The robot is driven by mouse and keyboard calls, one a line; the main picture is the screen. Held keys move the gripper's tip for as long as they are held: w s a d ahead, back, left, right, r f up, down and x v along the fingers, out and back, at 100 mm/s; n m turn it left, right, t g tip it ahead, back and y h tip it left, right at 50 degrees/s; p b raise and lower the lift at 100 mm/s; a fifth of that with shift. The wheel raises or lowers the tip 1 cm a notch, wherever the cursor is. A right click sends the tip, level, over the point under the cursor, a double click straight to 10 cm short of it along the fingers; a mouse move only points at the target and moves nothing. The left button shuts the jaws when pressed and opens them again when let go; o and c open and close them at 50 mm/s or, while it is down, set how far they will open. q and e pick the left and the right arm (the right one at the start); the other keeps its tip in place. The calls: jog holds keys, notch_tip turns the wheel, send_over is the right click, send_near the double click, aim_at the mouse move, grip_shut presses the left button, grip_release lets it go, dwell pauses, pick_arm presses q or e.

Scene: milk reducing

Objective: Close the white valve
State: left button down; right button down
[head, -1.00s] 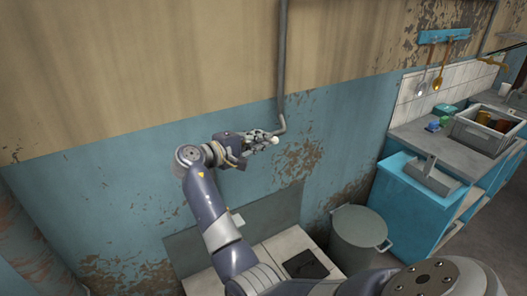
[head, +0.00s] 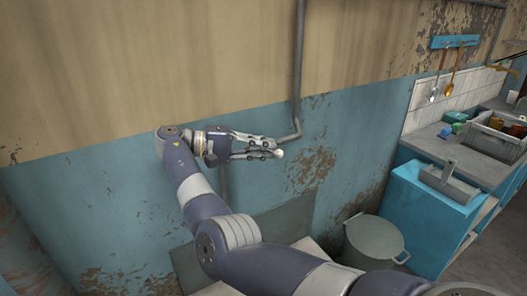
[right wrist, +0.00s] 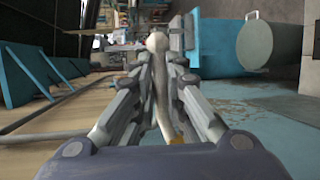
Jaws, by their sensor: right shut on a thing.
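The white valve's lever (right wrist: 158,85) runs lengthwise between the fingers of my right gripper in the right wrist view. Its round white end knob (right wrist: 157,42) sticks out past the fingertips, and a small yellow part shows near the palm. In the head view the knob (head: 279,153) shows at the fingertips of my right gripper (head: 269,149), which is shut on the lever. The gripper points right, in front of the blue wall and just below the bend of the grey pipe (head: 299,70). The valve's body is hidden behind the gripper. My left gripper is not in view.
A lidded grey bin (head: 373,240) stands below right. Farther right is a blue cabinet (head: 420,220) with a grey counter and a grey crate (head: 490,143). Two ladles hang from a blue rail (head: 455,41). The wall right of the knob is clear.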

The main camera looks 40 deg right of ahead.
jog(key=shift+a+f+m+g, duration=0.2)
jog(key=shift+m+g, duration=0.1)
jog(key=shift+g, duration=0.2)
dwell(0.3)
